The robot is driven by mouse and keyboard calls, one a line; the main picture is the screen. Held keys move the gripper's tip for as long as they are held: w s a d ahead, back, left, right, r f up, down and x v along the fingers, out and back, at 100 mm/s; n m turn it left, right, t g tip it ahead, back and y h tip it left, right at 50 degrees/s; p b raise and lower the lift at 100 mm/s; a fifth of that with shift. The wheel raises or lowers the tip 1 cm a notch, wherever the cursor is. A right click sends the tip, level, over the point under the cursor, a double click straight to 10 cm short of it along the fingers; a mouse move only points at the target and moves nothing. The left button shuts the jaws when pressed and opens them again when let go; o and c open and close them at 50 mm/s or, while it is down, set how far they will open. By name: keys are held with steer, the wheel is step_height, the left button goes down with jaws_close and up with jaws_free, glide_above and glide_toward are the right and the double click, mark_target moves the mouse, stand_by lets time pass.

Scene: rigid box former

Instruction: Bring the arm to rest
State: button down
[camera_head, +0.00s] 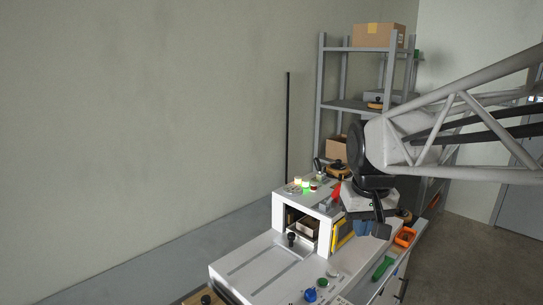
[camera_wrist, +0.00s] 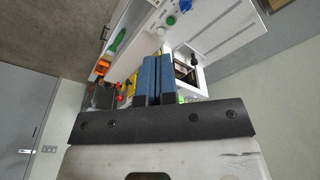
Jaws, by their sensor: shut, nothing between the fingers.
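My gripper (camera_wrist: 156,68) shows in the wrist view as two blue fingers side by side. They are shut with nothing between them. In the head view my arm comes in from the right, and its dark wrist hangs above the right side of the box former (camera_head: 240,262); the fingers are largely hidden there. The box former is a light bench machine with a white housing (camera_head: 325,237) and an opening at its front. A black-knobbed handle (camera_head: 291,238) stands before the opening, and it also shows in the wrist view (camera_wrist: 194,61).
Along the machine's right edge lie an orange holder (camera_head: 405,236) and a green-handled tool (camera_head: 383,268). A blue knob (camera_head: 310,295) and a green button (camera_head: 322,282) sit at the front. Lit lamps (camera_head: 305,184) top the housing. A grey shelf rack (camera_head: 322,90) stands behind. Air to the left is clear.

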steer(key=s+f, duration=0.3)
steer(key=s, duration=0.5)
steer(key=s+f+m, duration=0.1)
steer(key=s+f, duration=0.3)
steer(key=s, duration=0.4)
steer(key=shift+s+d+f+t, duration=0.15)
steer(key=shift+d+f+t, duration=0.05)
steer(key=shift+t, duration=0.2)
